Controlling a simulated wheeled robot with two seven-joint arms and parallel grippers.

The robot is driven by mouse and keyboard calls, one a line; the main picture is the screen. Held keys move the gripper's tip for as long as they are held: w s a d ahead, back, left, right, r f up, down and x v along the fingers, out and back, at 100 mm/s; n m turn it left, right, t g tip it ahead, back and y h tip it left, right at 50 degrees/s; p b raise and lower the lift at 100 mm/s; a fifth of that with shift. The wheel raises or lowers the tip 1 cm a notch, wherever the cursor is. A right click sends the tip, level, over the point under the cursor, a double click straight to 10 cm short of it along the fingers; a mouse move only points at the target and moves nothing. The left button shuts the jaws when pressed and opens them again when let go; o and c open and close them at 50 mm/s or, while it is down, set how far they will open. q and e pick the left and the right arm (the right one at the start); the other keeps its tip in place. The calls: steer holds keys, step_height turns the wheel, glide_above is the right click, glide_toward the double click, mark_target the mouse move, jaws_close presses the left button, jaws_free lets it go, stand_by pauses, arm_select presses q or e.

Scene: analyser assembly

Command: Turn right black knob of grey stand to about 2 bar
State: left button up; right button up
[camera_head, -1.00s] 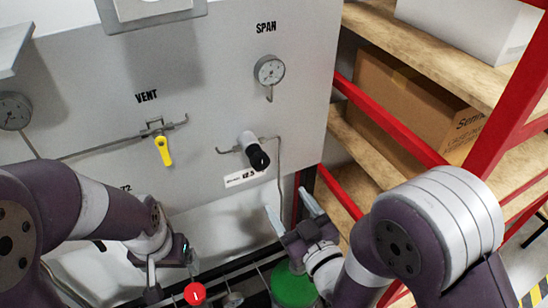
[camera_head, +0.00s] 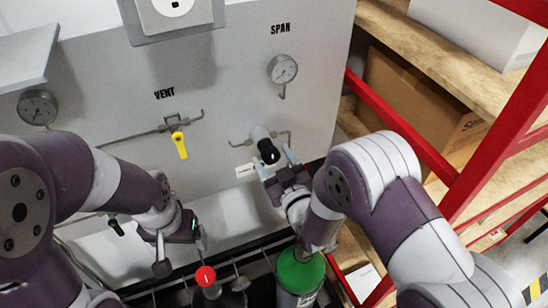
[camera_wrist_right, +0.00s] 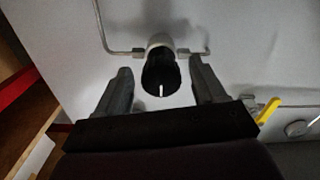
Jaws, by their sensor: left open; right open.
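The right black knob (camera_head: 268,151) sits on a white fitting on the grey stand's panel (camera_head: 225,90), below the SPAN gauge (camera_head: 282,69). In the right wrist view the knob (camera_wrist_right: 161,77) has a white mark pointing down in the picture. My right gripper (camera_head: 275,165) is open at the knob, one finger on each side with gaps in the right wrist view (camera_wrist_right: 160,82). The gauge's needle is too small to read. My left gripper (camera_head: 180,240) is open and empty at the lower left, away from the knob.
A yellow VENT handle (camera_head: 180,145) hangs left of the knob. A green-topped cylinder (camera_head: 301,270) and a red-capped one (camera_head: 205,275) stand below. A red-framed shelf with a cardboard box (camera_head: 415,100) is close on the right.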

steer(key=shift+s, duration=0.1)
steer(key=c, duration=1.1)
steer(key=shift+o, duration=0.2)
steer(key=shift+f+m+b, duration=0.15)
steer(key=shift+m+b, duration=1.05)
steer(key=shift+b, duration=0.05)
steer(key=m+b, duration=0.4)
steer(key=m, duration=0.1)
steer(key=shift+a+b, duration=0.1)
steer(key=shift+b, duration=0.3)
steer(key=m+b, duration=2)
steer(key=shift+r+m+b, duration=0.15)
steer(key=shift+m+b, duration=0.6)
steer(key=shift+b, duration=0.1)
steer(key=shift+r+m+b, duration=0.15)
steer(key=shift+m+b, duration=0.6)
steer(key=shift+b, duration=0.05)
